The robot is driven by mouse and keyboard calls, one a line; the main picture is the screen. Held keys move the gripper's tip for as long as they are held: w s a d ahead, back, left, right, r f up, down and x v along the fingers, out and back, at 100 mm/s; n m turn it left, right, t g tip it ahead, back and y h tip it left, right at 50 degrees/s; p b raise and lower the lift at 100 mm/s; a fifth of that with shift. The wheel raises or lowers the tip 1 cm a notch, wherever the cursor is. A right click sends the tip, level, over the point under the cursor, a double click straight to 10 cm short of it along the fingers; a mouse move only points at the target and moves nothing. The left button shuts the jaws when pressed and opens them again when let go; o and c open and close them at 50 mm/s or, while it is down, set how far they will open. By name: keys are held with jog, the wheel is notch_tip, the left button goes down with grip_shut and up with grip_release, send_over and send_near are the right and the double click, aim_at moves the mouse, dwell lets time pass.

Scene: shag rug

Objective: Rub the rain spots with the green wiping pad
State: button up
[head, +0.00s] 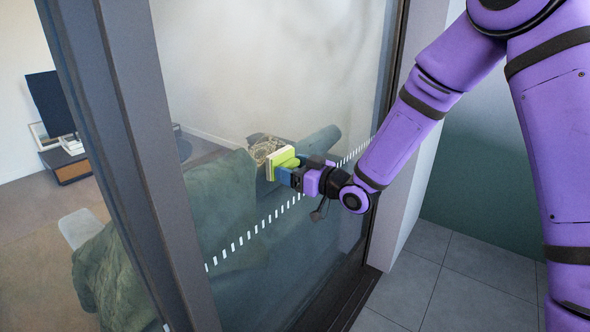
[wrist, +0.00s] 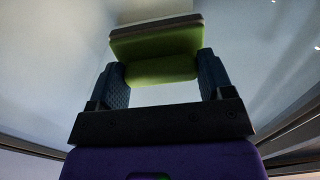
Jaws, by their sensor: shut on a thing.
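The green wiping pad (head: 279,161) has a bright green block and a paler face, and is at the glass pane (head: 300,70) in the head view. My gripper (head: 289,173) is shut on the pad's grip. In the wrist view the pad (wrist: 155,45) lies beyond my blue fingers, and its rounded green grip (wrist: 162,69) sits between them. The pad's face is turned toward the glass; I cannot tell whether it touches. The upper glass looks cloudy with faint streaks, but I cannot make out separate rain spots.
A dark frame post (head: 125,150) stands left of the pane, and a frame edge (head: 385,150) stands right. A row of white dashes (head: 240,241) crosses the glass. Behind it are a green sofa (head: 215,195) and a patterned cushion (head: 262,147). Grey floor tiles (head: 450,280) lie clear at lower right.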

aim_at(299, 161)
jog(key=shift+w+a, duration=0.35)
jog(key=shift+a, duration=0.1)
dwell(0.4)
jog(key=shift+w+d, duration=0.65)
jog(key=shift+w, duration=0.15)
jog(key=shift+w+d, duration=0.6)
jog(key=shift+w, duration=0.2)
jog(key=shift+a, duration=0.1)
jog(key=shift+s+a, duration=0.6)
jog(key=shift+s, duration=0.25)
jog(key=shift+s+a, duration=0.55)
jog(key=shift+s, duration=0.25)
jog(key=shift+v, duration=3)
